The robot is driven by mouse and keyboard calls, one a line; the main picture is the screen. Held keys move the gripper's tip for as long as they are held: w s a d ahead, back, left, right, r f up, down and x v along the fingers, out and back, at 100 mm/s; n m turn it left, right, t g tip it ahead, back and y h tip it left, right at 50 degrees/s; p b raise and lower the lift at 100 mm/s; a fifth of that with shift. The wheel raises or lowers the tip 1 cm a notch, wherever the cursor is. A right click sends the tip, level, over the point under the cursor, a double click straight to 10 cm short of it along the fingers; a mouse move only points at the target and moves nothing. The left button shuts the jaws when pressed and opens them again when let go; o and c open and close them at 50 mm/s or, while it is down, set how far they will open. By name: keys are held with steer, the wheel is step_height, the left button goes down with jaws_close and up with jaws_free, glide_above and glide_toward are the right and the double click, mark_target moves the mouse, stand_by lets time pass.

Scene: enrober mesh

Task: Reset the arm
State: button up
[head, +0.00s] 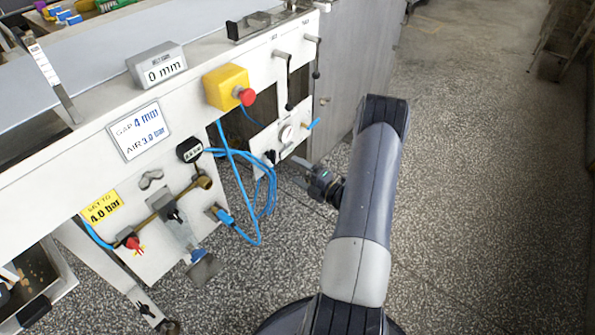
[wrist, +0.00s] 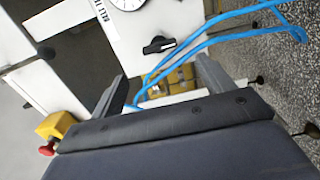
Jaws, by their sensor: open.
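My gripper (head: 299,173) is in the head view, at the end of my arm beside the front of the white machine. It points left toward the machine's lower panel. In the wrist view my gripper (wrist: 160,82) shows its two grey fingers well apart, with nothing held between them. Blue hose (wrist: 200,45) runs behind the fingers, and I cannot tell how near it is. A black knob (wrist: 158,45) and part of a gauge (wrist: 127,3) show on a white panel beyond.
The machine has a yellow box with a red button (head: 231,88), a 0 mm display (head: 157,65) and a gauge panel (head: 286,136). Looped blue hose (head: 265,190) hangs left of my gripper. A red-handled valve (head: 131,243) is lower left. Speckled floor (head: 470,170) at right is clear.

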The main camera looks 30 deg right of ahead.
mark_target(275, 159)
steer(key=b+x, duration=0.1)
steer(key=x, duration=1)
steer(key=shift+b, duration=0.3)
